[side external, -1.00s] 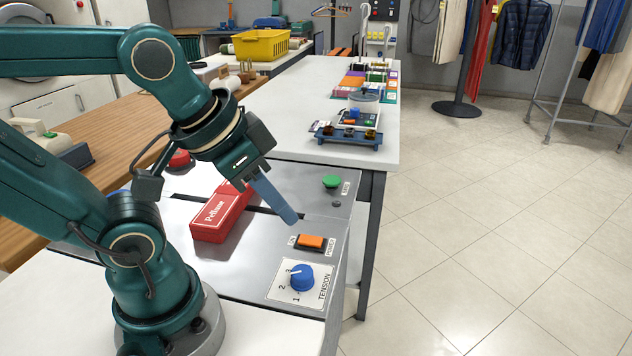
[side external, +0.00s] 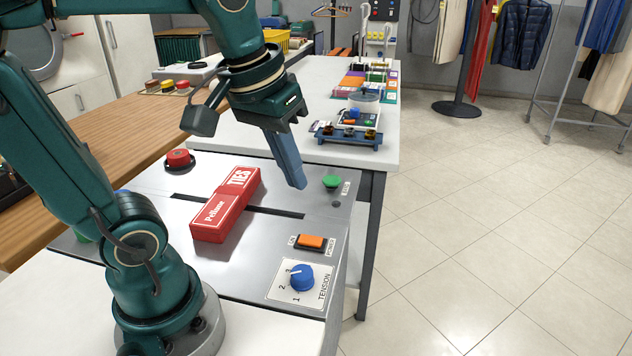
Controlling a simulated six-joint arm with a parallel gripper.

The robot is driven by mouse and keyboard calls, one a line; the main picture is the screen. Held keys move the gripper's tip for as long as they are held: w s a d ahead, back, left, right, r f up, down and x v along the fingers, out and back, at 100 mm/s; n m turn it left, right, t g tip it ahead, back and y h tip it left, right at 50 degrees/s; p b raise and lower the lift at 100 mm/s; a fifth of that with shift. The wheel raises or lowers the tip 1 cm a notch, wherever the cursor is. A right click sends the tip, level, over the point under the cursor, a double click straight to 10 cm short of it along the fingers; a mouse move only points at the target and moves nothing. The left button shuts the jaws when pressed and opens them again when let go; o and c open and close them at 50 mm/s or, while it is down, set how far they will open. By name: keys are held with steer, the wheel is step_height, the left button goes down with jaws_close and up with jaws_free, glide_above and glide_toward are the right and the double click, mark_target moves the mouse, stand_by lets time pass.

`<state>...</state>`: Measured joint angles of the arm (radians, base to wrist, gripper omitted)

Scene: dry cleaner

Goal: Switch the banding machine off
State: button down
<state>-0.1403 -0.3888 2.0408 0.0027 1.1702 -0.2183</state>
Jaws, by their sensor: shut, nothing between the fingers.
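The banding machine's grey metal top (side external: 262,250) carries an orange rocker switch (side external: 311,241) near its right edge, with small labels beside it. I cannot tell which way the rocker is tipped. A blue TENSION knob (side external: 301,277) sits on a white plate in front of it. A green button (side external: 332,182) is farther back on the right, and a red button (side external: 178,158) is at the back left. My gripper (side external: 298,184) is shut and empty, pointing down over the top, behind the rocker and just left of the green button. It looks apart from both.
A white table (side external: 245,128) behind holds a blue rack (side external: 348,137) and small coloured items. Tiled floor is open at the right.

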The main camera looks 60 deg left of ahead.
steer(key=w+a+f+n+g, duration=0.1)
steer(key=w+a+n+g, duration=0.15)
steer(key=w+a, duration=0.3)
steer(key=n+g, duration=0.1)
steer(key=n, duration=0.1)
glide_above(300, 236)
step_height(300, 236, down, 4)
steer(key=r, duration=0.1)
steer(key=shift+f+h, duration=0.2)
steer(key=shift+h, duration=0.1)
steer(key=shift+f, duration=0.1)
step_height(300, 236, down, 14)
steer(key=shift+r, duration=0.1)
steer(key=shift+a+f, duration=0.1)
steer(key=shift+f, duration=0.15)
steer(key=shift+r, duration=0.1)
